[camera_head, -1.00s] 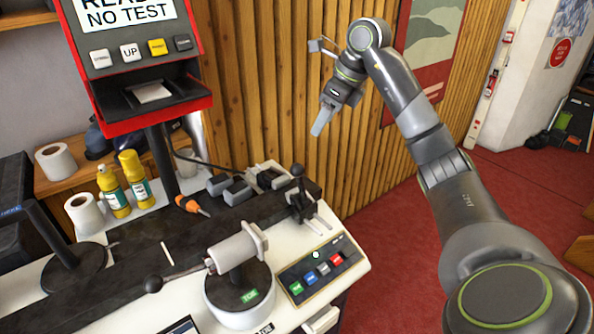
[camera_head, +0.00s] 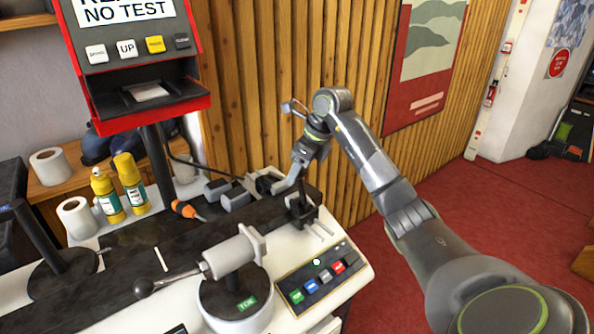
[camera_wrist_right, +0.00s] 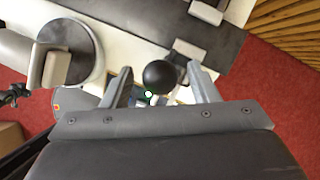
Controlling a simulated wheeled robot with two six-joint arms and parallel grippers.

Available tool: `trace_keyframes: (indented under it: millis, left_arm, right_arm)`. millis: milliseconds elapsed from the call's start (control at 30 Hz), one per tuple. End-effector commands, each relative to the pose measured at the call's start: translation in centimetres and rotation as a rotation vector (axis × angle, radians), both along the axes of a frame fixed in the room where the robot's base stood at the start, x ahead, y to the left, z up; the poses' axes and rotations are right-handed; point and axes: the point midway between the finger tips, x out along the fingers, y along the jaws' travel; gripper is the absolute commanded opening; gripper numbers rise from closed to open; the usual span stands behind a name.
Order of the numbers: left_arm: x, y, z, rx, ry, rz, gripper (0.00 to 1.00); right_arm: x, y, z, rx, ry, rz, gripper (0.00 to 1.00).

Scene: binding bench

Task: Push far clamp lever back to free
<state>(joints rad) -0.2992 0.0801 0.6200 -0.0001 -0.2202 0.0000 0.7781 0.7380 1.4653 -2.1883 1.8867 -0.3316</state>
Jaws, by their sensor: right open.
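The far clamp (camera_head: 301,213) is a dark bracket with an upright lever at the right end of the black bar on the bench. My right gripper (camera_head: 287,186) is open and points down at the top of this lever, largely covering its knob in the head view. In the right wrist view the black ball knob (camera_wrist_right: 160,75) lies between the two open fingers of the right gripper (camera_wrist_right: 161,88), with a gap visible on both sides. Whether a finger touches the lever stem cannot be told. My left gripper is not in view.
A grey cylinder (camera_head: 230,255) with a ball-ended handle (camera_head: 144,287) stands nearer on the bench. A button panel (camera_head: 320,278) is right of it. Yellow bottles (camera_head: 131,182), an orange-handled tool (camera_head: 184,209) and a red-framed machine (camera_head: 150,110) are to the left.

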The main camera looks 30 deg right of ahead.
Motion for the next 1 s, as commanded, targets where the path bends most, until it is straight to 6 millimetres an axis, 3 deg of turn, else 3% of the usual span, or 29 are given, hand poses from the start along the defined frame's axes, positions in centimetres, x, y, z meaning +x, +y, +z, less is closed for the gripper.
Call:
trace_keyframes:
  millis: [133, 433, 833, 1000]
  left_arm:
    - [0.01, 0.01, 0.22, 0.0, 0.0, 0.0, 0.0]
    - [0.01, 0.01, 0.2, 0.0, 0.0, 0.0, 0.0]
    - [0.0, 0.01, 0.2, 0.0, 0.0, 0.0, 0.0]
    - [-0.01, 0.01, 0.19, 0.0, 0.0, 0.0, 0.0]
  right_arm:
    - [0.31, 0.23, -1.0, 0.0, 0.001, -0.001, 0.54]
    - [0.39, 0.27, -1.24, -0.001, 0.0, 0.0, 0.54]
    - [0.38, 0.26, -1.21, -0.001, 0.0, 0.0, 0.03]
    - [0.38, 0.23, -1.2, 0.0, 0.0, -0.001, 0.0]
